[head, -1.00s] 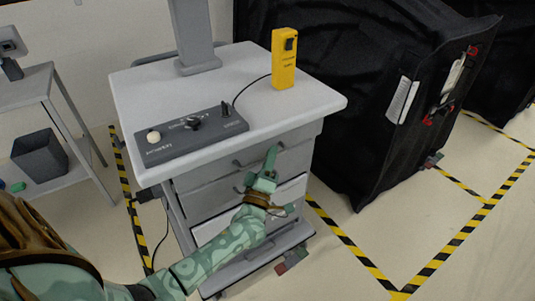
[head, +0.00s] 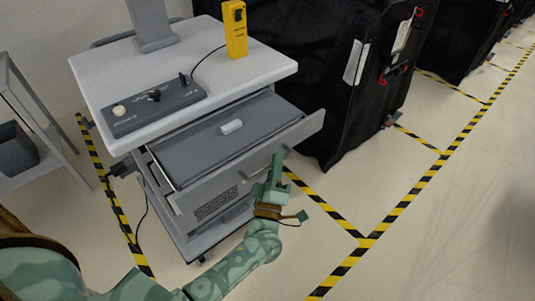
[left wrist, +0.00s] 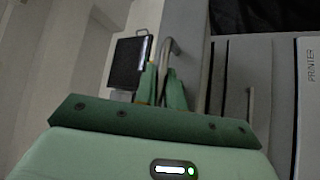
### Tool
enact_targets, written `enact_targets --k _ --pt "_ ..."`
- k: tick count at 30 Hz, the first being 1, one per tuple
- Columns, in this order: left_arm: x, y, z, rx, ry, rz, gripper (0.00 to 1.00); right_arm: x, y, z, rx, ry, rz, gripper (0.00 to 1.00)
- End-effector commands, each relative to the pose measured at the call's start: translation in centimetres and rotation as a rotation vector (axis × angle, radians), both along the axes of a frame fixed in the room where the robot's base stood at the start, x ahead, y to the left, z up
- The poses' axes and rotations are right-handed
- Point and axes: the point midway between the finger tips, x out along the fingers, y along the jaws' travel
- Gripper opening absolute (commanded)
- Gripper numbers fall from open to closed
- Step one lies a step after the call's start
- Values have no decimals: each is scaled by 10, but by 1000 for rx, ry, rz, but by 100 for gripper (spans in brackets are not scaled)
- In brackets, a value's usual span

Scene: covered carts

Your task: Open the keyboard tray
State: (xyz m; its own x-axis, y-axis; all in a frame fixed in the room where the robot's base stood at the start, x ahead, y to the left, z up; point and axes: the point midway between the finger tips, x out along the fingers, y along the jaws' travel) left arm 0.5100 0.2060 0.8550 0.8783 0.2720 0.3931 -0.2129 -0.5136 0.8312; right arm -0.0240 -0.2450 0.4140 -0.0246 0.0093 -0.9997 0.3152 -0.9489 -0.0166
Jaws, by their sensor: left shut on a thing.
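The keyboard tray (head: 198,155) is a grey drawer under the top of the grey cart (head: 95,75). It stands well out from the cart, and its dark interior shows a small white object (head: 231,127). My left gripper (head: 276,167) is at the front of the tray and shut on its handle (head: 288,149). In the left wrist view the fingers (left wrist: 160,88) close around the curved metal handle (left wrist: 171,48). My right gripper is not in view.
A control box (head: 150,104) and a yellow handheld device (head: 235,30) sit on the cart top. Black covered carts (head: 330,80) stand at the back right. A shelf (head: 40,110) stands at the left. The taped floor (head: 440,220) at the right is clear.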

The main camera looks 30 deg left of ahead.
Motion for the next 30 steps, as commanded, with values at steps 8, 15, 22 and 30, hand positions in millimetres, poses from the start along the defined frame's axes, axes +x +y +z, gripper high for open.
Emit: enact_targets --k 8,15,22,30 --pt "-3 -5 -2 0 3 2 0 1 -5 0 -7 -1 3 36" --pt "-3 -5 -2 -1 2 1 19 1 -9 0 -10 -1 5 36" --pt "-2 -5 -1 -1 2 1 20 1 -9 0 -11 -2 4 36" --pt "-24 -12 -11 0 5 0 20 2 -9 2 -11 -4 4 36"
